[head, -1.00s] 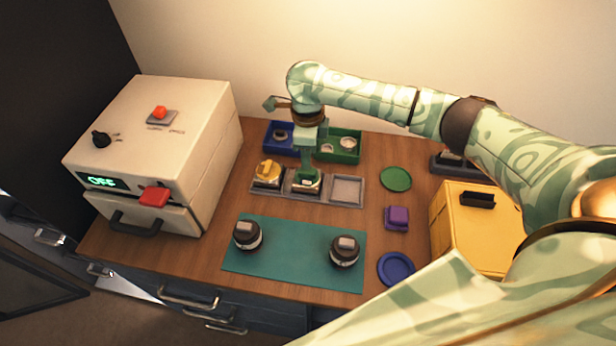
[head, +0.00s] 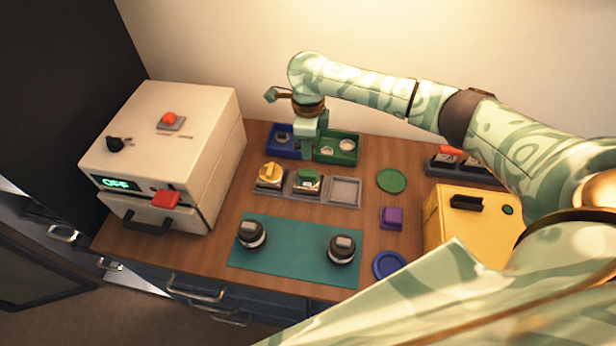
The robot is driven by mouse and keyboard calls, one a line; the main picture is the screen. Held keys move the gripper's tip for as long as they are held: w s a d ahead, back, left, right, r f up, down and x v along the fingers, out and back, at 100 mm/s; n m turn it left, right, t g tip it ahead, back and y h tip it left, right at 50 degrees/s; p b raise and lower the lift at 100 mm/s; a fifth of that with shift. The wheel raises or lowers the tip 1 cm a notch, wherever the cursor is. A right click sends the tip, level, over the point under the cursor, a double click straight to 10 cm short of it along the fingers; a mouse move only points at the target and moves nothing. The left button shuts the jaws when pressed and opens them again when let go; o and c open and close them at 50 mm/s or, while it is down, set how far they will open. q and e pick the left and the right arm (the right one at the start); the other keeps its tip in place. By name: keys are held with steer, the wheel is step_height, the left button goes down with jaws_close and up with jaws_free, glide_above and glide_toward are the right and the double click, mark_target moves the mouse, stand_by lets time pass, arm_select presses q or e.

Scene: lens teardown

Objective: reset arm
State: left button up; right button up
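My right arm reaches in from the right, and my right gripper (head: 306,152) points down in front of the blue and green bins. It appears raised above the grey three-part tray (head: 327,202). Its fingertips are small and seen from behind, so I cannot tell whether they are apart. A green-topped piece (head: 308,180) sits in the tray's middle compartment, apart from the gripper. A yellow-topped piece (head: 270,174) sits in the left compartment, and the right compartment is empty. My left gripper is not in view.
A white machine (head: 165,150) reading OFF stands left. Two dark lens-like pieces (head: 251,235) (head: 341,249) stand on the teal mat (head: 295,255). A blue bin (head: 283,141), green bin (head: 338,148) and yellow box (head: 465,228) stand around. A purple block (head: 391,217) lies between two discs.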

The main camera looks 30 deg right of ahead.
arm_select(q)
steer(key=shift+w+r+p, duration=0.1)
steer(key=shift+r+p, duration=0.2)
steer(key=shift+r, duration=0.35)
